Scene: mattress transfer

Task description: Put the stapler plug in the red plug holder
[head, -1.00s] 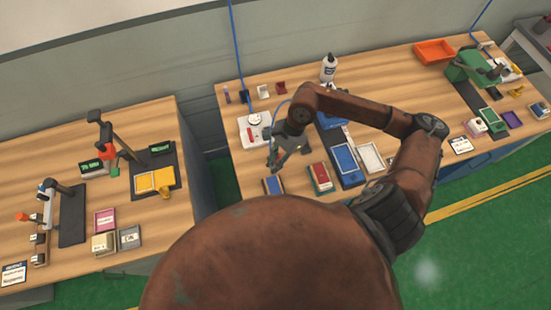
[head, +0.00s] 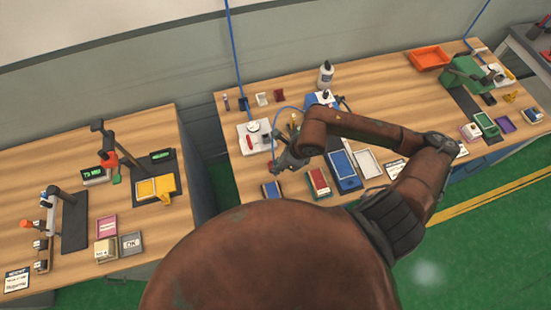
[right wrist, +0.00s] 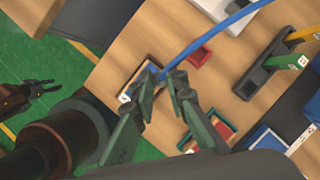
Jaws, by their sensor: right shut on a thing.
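My right gripper (head: 277,166) is low over the front left of the middle table. In the right wrist view its fingers (right wrist: 166,82) are closed in on the end of a blue cable (right wrist: 205,38); I take this end to be the stapler plug, largely hidden between the fingertips. The cable (head: 275,125) arcs up and back in the head view. A small open red holder (right wrist: 200,57) lies on the table beside the fingertips, apart from them. Another small red holder (head: 279,95) stands at the table's back; I cannot tell which is meant. My left gripper (right wrist: 38,90) is open and empty over the floor.
A white device with a dial (head: 254,137) stands behind the gripper. A blue-topped box (head: 271,190), a red tray (head: 318,183) and a blue tray (head: 343,168) line the front. A white bottle (head: 326,75) stands behind.

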